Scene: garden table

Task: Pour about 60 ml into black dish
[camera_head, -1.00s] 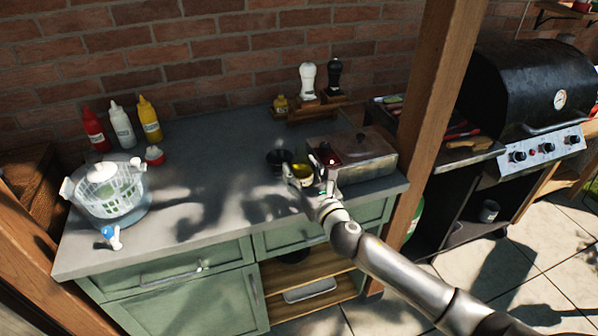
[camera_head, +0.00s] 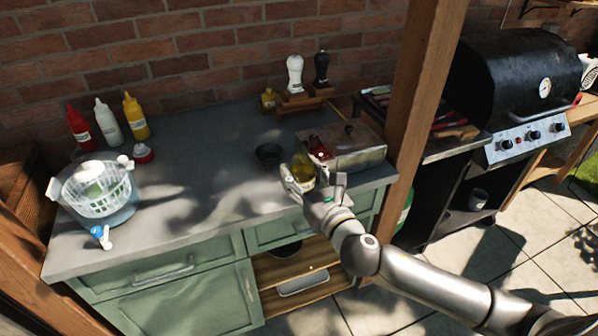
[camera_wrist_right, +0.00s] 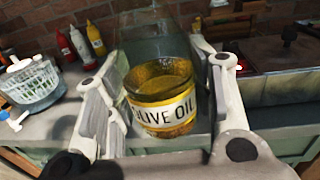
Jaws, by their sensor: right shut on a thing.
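The black dish (camera_head: 269,153) stands on the grey counter, left of a glass olive oil bottle (camera_head: 303,163). The gap between them is small. My right gripper (camera_head: 306,180) is shut on the bottle, with a finger on either side. In the right wrist view the bottle (camera_wrist_right: 160,108) shows its OLIVE OIL label, yellow oil in its lower part and clear glass above. It looks roughly upright; I cannot tell if its base touches the counter. The dish cannot be made out in the wrist view. My left gripper is not in view.
A metal lidded container (camera_head: 352,150) stands just right of the bottle. Behind are a wooden rack (camera_head: 305,101) with two mills and a small yellow jar (camera_head: 268,98). A salad spinner (camera_head: 95,190) and squeeze bottles (camera_head: 108,122) stand left. The middle of the counter is clear.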

